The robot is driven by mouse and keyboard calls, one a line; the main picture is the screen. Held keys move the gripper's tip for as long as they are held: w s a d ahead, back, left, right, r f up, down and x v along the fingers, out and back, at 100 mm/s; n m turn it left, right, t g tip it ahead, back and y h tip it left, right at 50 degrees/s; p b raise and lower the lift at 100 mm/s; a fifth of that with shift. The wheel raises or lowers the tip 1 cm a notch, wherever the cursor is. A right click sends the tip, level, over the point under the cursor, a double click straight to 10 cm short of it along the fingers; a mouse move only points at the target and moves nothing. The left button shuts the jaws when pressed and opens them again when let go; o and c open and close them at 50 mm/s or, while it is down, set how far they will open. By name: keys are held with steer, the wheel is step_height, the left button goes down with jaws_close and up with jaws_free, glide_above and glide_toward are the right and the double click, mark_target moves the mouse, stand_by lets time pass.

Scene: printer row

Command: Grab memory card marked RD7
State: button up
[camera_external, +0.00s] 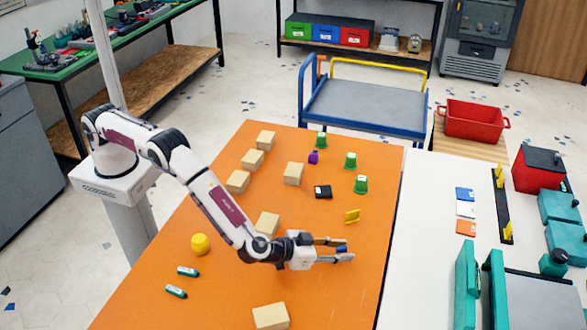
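My gripper (338,249) is low over the right part of the orange table, pointing right. Its two fingers show a small gap, and a small blue item (341,249) shows between or just beyond them. I cannot tell whether the fingers touch it. A flat black card-like piece (323,191) lies farther back on the orange table. Blue (464,194), white (466,209) and orange (466,227) flat pieces lie in a column on the white table. No RD7 marking is readable, so I cannot tell which is the memory card.

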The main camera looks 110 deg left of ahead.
mark_target(340, 248)
stand_by(0.4)
jaws_close()
steer(key=shift+r, duration=0.1)
steer(key=shift+r, duration=4.9)
